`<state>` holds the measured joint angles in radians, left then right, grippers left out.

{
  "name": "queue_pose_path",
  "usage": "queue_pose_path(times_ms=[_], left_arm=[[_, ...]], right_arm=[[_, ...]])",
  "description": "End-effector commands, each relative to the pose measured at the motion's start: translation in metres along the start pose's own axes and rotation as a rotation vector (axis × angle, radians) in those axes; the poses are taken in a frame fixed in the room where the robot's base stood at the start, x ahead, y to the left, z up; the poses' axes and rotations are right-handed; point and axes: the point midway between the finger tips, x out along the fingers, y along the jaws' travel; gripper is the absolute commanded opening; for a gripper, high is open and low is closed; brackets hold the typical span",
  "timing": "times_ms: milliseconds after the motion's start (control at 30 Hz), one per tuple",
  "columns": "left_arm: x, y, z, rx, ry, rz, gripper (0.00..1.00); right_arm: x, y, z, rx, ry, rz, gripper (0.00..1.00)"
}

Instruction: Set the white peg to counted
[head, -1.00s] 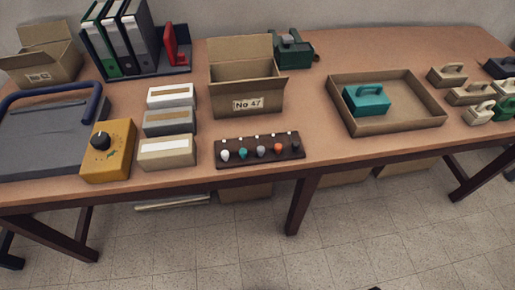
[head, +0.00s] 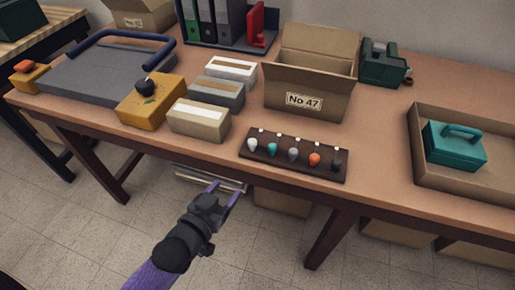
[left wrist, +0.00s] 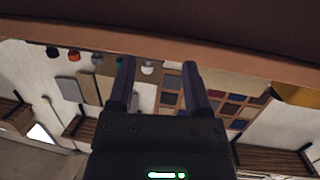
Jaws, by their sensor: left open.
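The dark peg board (head: 281,164) lies at the table's front edge, with a row of several coloured pegs and small white marks behind them. The white peg (head: 252,144) is the leftmost one in the head view; any lettering is too small to read. My left gripper (head: 226,187) is open and empty, in front of the table edge, below and left of the board. In the left wrist view a white rounded thing, apparently the white peg (left wrist: 147,68), shows between the open fingers (left wrist: 158,78), at some distance. My right gripper is not in view.
A beige box (head: 199,120), a grey box (head: 215,93) and a yellow box with a black knob (head: 150,103) stand left of the board. The "No 47" carton (head: 305,98) is behind it. A shallow tray (head: 416,165) holds a teal case (head: 455,147). Bare tabletop (head: 383,135) lies between.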

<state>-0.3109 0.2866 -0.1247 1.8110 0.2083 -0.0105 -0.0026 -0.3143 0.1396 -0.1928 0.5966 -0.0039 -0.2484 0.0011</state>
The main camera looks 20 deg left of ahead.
Motion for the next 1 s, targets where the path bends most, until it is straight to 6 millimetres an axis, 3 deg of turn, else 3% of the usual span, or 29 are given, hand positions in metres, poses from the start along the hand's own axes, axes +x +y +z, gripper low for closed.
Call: queue_pose_path(times_ms=[100,200,600,767,1000], left_arm=[[0.002,0.005,-0.04,-0.001,0.156,0.029,0.64],[0.004,0.008,-0.061,-0.003,0.22,0.042,0.64],[0.083,0.011,-0.08,-0.004,0.223,0.041,0.64],[0.094,0.012,-0.084,-0.003,0.221,0.041,0.64],[0.096,0.012,-0.085,-0.003,0.22,0.042,0.64]], right_arm=[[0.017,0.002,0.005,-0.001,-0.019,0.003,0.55],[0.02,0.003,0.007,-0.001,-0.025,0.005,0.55],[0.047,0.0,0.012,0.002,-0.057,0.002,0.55],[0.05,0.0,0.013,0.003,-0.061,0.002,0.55],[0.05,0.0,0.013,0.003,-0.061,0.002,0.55]])
